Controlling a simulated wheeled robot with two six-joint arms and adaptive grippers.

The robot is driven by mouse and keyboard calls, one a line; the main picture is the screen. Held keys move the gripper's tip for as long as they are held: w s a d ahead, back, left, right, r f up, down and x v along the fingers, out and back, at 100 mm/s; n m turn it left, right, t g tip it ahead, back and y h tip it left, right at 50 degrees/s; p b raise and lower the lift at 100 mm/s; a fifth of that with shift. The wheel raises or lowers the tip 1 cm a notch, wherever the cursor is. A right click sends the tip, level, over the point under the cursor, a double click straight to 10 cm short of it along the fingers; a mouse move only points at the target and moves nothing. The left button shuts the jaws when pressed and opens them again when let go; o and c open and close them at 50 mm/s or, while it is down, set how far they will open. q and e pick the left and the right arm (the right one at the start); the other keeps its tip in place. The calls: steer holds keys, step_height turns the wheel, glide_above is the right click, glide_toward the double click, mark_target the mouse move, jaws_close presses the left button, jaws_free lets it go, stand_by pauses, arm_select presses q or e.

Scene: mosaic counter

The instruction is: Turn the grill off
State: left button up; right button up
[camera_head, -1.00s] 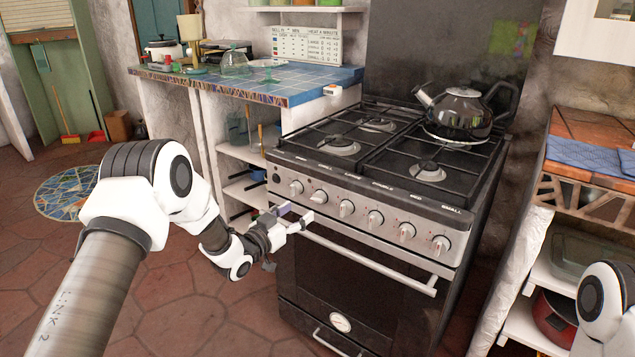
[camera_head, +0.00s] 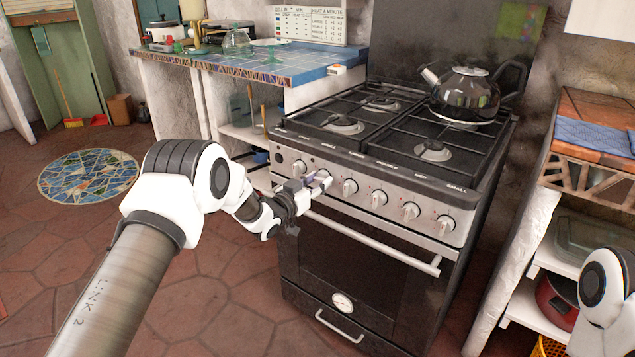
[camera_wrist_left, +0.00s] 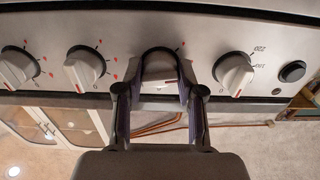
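The steel stove panel holds a row of round knobs. My left gripper (camera_head: 312,182) is at the front panel, at the second knob (camera_wrist_left: 160,67) from the left in the head view. In the left wrist view, the fingers of my left gripper (camera_wrist_left: 160,82) stand apart, one on each side of this knob. I cannot tell whether they touch it. The leftmost knob (camera_head: 298,167) has numbers beside it and shows on the right of the wrist view (camera_wrist_left: 234,73). The fingers hide part of the second knob's markings. My right gripper is not in view.
The oven door handle (camera_head: 375,246) runs just below the knobs. A black kettle (camera_head: 466,97) sits on the back right burner. A blue-tiled counter (camera_head: 290,72) stands to the left. A shelf unit with a blue cloth (camera_head: 592,135) stands to the right. The floor before the stove is open.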

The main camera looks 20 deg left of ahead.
arm_select(q)
steer(key=shift+m, duration=0.4)
steer(key=m+b, duration=0.1)
steer(key=m, duration=0.8)
steer(key=shift+b, duration=0.4)
steer(key=m+b, duration=0.1)
steer(key=m, duration=0.4)
steer(key=m+b, duration=0.2)
steer(key=m, duration=0.3)
steer(key=shift+r, duration=0.1)
steer(key=o, duration=1.1)
steer(key=shift+o, duration=0.2)
steer(key=shift+a, duration=0.1)
